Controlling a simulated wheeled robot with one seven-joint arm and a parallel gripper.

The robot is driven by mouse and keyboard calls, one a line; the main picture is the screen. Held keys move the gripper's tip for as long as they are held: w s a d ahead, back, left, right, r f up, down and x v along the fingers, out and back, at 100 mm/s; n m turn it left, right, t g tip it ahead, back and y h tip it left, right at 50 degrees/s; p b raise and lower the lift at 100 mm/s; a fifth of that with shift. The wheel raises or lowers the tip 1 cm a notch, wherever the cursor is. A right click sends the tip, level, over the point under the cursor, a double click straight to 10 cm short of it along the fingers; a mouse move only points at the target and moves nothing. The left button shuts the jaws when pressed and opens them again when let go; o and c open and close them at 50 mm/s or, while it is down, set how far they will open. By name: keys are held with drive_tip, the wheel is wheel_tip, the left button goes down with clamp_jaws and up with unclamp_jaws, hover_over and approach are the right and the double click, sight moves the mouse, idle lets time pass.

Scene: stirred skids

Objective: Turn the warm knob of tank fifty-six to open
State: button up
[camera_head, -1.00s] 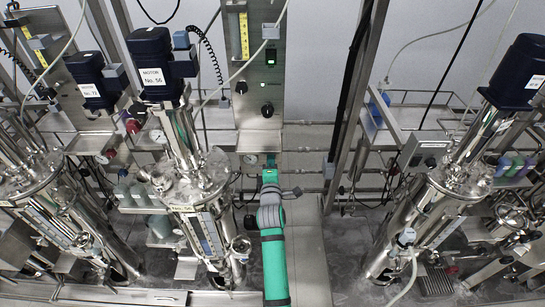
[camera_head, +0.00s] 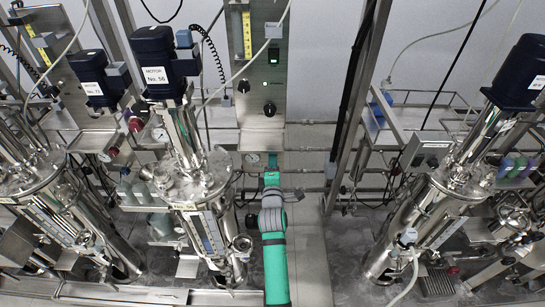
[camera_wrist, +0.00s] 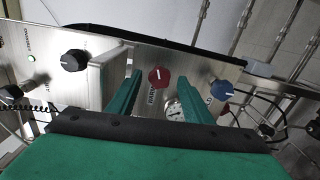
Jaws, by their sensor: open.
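The red knob (camera_wrist: 159,77) is on a steel panel in the wrist view, with a white mark on its face pointing roughly up the picture. Tank fifty-six (camera_head: 195,185) stands left of my arm in the head view, under a dark blue motor (camera_head: 158,62) labelled No. 56. The red knob is not discernible in the head view, and my fingertips are hard to make out there.
A blue knob (camera_wrist: 221,91) sits right of the red one, with a gauge (camera_wrist: 175,110) between and below. A black knob (camera_wrist: 74,60) and a projecting steel plate (camera_wrist: 108,72) lie left. Another tank (camera_head: 425,215) stands right; floor between is open.

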drive_tip(key=s, duration=0.9)
drive_tip(key=shift+s, duration=0.3)
drive_tip(key=shift+a, duration=0.1)
drive_tip(key=s+a+f+m, duration=0.1)
drive_tip(key=s+f+m, duration=0.25)
drive_tip(key=s, duration=0.45)
drive_tip(key=s+a+f+m+g, duration=0.1)
drive_tip(key=s+f+m, duration=0.25)
drive_tip(key=s, duration=0.55)
drive_tip(key=s+a+f+m, duration=0.1)
drive_tip(key=s+f+m, duration=0.25)
drive_tip(key=s, duration=0.45)
drive_tip(key=s+d+r+m, duration=0.1)
drive_tip(key=s+m, duration=0.3)
drive_tip(key=s, duration=0.7)
drive_tip(key=s+d+r+m+g, duration=0.1)
drive_tip(key=s+r+m, duration=0.3)
drive_tip(key=s, duration=0.8)
drive_tip(key=shift+d+g, duration=0.3)
drive_tip(key=shift+d, duration=0.25)
